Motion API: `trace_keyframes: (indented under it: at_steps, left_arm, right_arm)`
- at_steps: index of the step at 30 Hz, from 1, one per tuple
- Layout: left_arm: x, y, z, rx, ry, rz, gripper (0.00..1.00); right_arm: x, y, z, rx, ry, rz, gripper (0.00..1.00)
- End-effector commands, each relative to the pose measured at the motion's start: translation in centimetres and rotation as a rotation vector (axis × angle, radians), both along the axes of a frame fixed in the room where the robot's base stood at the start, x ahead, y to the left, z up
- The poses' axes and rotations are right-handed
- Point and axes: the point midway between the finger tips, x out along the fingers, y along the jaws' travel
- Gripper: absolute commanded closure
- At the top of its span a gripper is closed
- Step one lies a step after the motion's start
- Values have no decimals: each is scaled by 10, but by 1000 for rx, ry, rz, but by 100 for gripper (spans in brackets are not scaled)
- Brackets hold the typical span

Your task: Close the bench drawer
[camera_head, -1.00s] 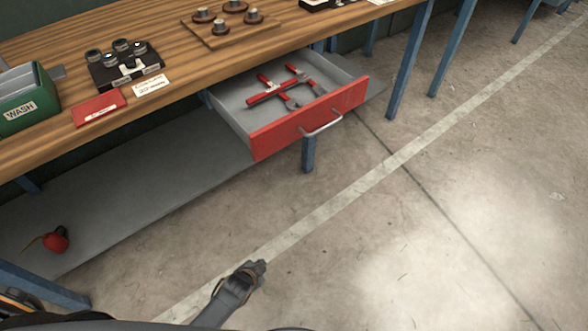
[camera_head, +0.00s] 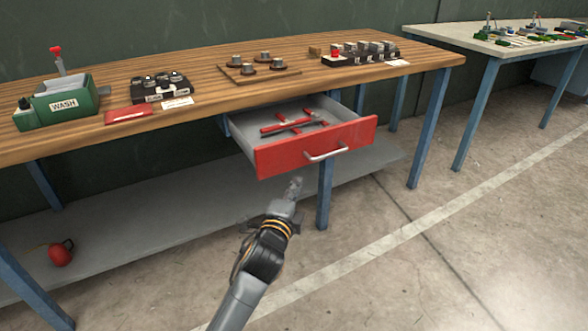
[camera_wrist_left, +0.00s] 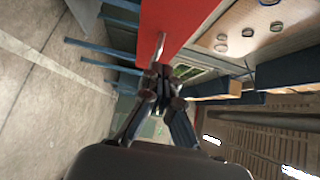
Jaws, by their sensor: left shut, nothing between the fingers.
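The bench drawer (camera_head: 316,147) stands pulled out from under the wooden bench (camera_head: 210,85). It has a red front, a silver bar handle (camera_head: 327,153) and a grey inside. Several red-handled tools (camera_head: 290,124) lie in it. My left gripper (camera_head: 295,186) is shut and empty, below and in front of the drawer front, left of the handle. In the left wrist view the red front (camera_wrist_left: 168,25) and the handle (camera_wrist_left: 160,46) lie just beyond my fingertips (camera_wrist_left: 160,70). I cannot tell there whether they touch. My right gripper is not in view.
A blue bench leg (camera_head: 325,192) stands behind my left gripper. A grey lower shelf (camera_head: 170,215) runs under the bench and bears a red round object (camera_head: 61,252). A green WASH box (camera_head: 62,104) stands on the bench top. The floor (camera_head: 400,275) to the right is clear.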

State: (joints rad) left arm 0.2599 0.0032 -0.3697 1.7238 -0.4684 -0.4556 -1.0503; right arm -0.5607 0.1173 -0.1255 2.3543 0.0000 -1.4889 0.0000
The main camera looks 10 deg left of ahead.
Motion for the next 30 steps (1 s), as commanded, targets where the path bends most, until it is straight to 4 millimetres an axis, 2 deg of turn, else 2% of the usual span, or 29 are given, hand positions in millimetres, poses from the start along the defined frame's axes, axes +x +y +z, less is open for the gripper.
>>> trace_keyframes:
  at_steps: [5,9,12,19,30]
  left_arm:
    - [41,-7,-2,-3,-1,0,100]
    - [67,-11,-2,-3,1,0,100]
    - [80,1,-2,-1,1,1,100]
    - [95,12,-2,-2,2,0,100]
    - [96,14,-1,-3,2,0,100]
  right_arm:
    - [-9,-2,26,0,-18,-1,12]
    - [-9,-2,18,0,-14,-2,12]
    - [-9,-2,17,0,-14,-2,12]
    - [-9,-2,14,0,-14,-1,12]
    - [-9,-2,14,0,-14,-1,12]
